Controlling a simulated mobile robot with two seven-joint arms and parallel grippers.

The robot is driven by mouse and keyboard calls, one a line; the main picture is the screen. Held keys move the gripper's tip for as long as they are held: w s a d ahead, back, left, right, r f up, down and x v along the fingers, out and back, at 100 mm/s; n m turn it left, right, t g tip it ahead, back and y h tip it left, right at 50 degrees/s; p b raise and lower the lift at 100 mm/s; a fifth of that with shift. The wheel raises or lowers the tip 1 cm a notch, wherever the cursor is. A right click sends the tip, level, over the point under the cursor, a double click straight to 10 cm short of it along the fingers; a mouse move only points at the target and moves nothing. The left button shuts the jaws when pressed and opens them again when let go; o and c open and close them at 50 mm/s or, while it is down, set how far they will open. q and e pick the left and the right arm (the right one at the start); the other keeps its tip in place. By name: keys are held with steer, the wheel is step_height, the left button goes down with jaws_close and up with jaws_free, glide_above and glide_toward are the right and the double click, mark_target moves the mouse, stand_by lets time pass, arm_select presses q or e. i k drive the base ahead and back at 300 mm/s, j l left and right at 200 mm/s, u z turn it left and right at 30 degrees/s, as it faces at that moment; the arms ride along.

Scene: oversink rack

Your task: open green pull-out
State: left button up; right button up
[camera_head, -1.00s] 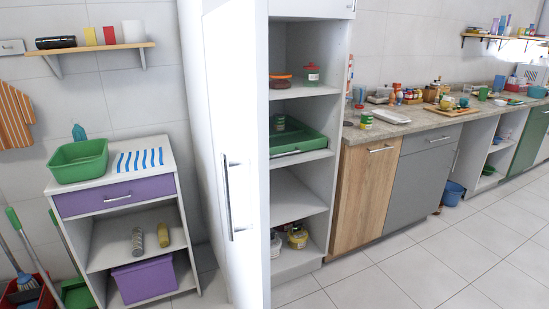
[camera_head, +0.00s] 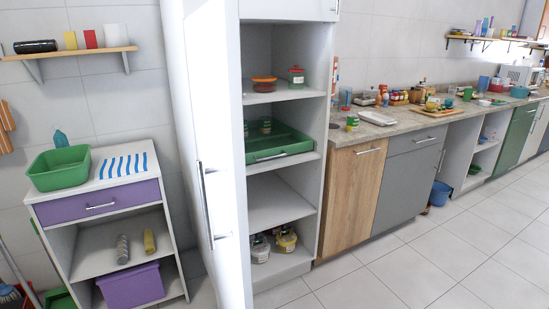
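The green pull-out (camera_head: 281,146) is a shallow tray-like drawer in the tall white cabinet, at about mid height. It has a pale bar handle (camera_head: 270,157) along its front edge. Its front lies near the front of the cabinet, and I cannot tell if it sticks out at all. Small jars (camera_head: 265,125) stand inside it toward the back. Neither of my grippers is in view.
A tall white door (camera_head: 207,160) stands open at the cabinet's left side. A white cart with a purple drawer (camera_head: 97,203) is at the left. The counter (camera_head: 375,130) runs right. The tiled floor (camera_head: 400,260) is clear in front.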

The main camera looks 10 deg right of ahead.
mark_target(283, 140)
steer(key=i+l+u, duration=0.1)
steer(key=l, duration=0.4)
steer(key=i+l+u, duration=0.15)
steer(key=l, duration=0.35)
steer(key=l+u, duration=0.1)
steer(key=l, duration=0.35)
steer(key=i+l+u, duration=0.15)
steer(key=l, duration=0.2)
steer(key=i+l+u, duration=0.15)
steer(key=l, duration=0.25)
